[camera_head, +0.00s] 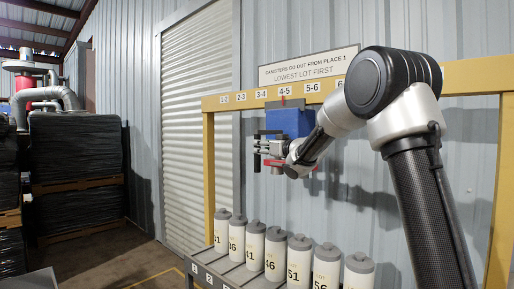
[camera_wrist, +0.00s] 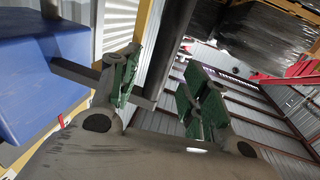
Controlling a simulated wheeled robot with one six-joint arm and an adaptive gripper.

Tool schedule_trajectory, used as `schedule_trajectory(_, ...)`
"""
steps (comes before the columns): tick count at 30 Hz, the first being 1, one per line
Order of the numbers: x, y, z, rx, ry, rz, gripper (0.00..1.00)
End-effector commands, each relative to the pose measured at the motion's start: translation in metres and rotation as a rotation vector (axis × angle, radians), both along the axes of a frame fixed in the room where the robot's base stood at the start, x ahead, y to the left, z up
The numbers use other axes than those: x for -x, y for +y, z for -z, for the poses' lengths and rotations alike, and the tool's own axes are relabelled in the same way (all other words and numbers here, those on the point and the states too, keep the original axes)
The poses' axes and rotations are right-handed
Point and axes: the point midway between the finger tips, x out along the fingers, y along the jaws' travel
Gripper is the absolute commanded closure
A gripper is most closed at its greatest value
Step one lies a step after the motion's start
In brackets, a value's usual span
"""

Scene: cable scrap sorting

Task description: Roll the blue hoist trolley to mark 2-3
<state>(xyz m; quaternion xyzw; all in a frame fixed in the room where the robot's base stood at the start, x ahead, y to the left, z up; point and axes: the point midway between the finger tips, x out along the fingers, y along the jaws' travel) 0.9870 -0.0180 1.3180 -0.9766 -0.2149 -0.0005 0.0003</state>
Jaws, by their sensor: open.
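The blue hoist trolley (camera_head: 290,122) hangs from the yellow overhead beam (camera_head: 465,76), with a red piece at its top just under the 4-5 label (camera_head: 284,91). The 2-3 label (camera_head: 241,97) is farther left on the beam. My gripper (camera_head: 264,150) is at the trolley's left side. In the wrist view the trolley's blue body (camera_wrist: 40,75) is at left, with a grey bar reaching out to a dark post (camera_wrist: 176,45). The open green-padded fingers of my gripper (camera_wrist: 163,88) stand either side of this post; I cannot tell whether they touch it.
Several white lot-numbered canisters (camera_head: 254,246) stand in a row on a grey rack (camera_head: 215,262) below the beam. A sign (camera_head: 309,67) is on the wall above. Dark wrapped stacks (camera_head: 78,155) stand at far left. The beam's underside left of the trolley looks clear.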

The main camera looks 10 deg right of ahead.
Motion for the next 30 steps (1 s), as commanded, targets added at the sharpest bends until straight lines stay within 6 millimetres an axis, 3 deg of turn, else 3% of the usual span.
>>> schedule_trajectory(7, -0.032, 0.015, 0.0, 0.001, 0.0, 0.0, 0.54)
schedule_trajectory(17, -0.038, 0.018, 0.0, 0.0, 0.001, 0.001, 0.54)
schedule_trajectory(20, -0.038, 0.018, 0.0, 0.0, 0.001, 0.001, 0.67)
schedule_trajectory(25, -0.038, 0.018, 0.0, 0.0, 0.001, 0.001, 0.98)
schedule_trajectory(30, -0.038, 0.018, 0.0, 0.0, 0.001, 0.001, 1.0)
